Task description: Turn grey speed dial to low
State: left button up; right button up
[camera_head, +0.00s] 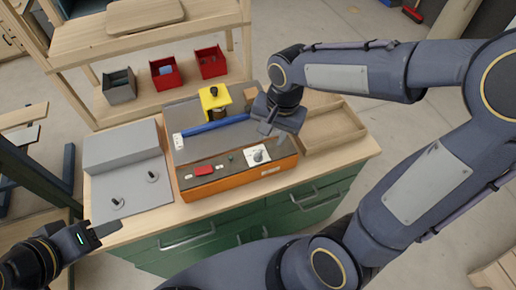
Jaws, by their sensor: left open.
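The grey speed dial (259,157) sits on a white plate at the right of the front panel of an orange and grey machine (225,188). Its pointer direction is too small to read. My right gripper (272,131) hangs just above and behind the dial, apart from it as far as I can see. Its fingers point down toward the panel, and their gap is unclear. My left gripper (101,234) is open and empty at the front left edge of the bench, far from the dial.
The panel also carries a red switch (205,170) and a small green button (230,157). A yellow block (214,98) and blue bar (215,126) stand behind. A grey box with levers (122,150) is left; a wooden tray (333,128) is right.

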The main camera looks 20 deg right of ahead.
aim_at(258, 154)
jog(key=shift+m+g+h, duration=0.4)
jog(key=shift+m+h, duration=0.2)
jog(key=shift+m, duration=0.2)
jog(key=w+a+f, duration=0.2)
jog(key=w+f, duration=0.1)
jog(key=shift+w+a+f, duration=0.15)
jog(key=shift+f, duration=0.05)
jog(key=shift+w+f, duration=0.1)
jog(key=shift+f, duration=0.15)
notch_tip(258, 154, down, 8)
jog(key=shift+r+p, duration=0.25)
jog(key=shift+p, duration=0.2)
grip_shut()
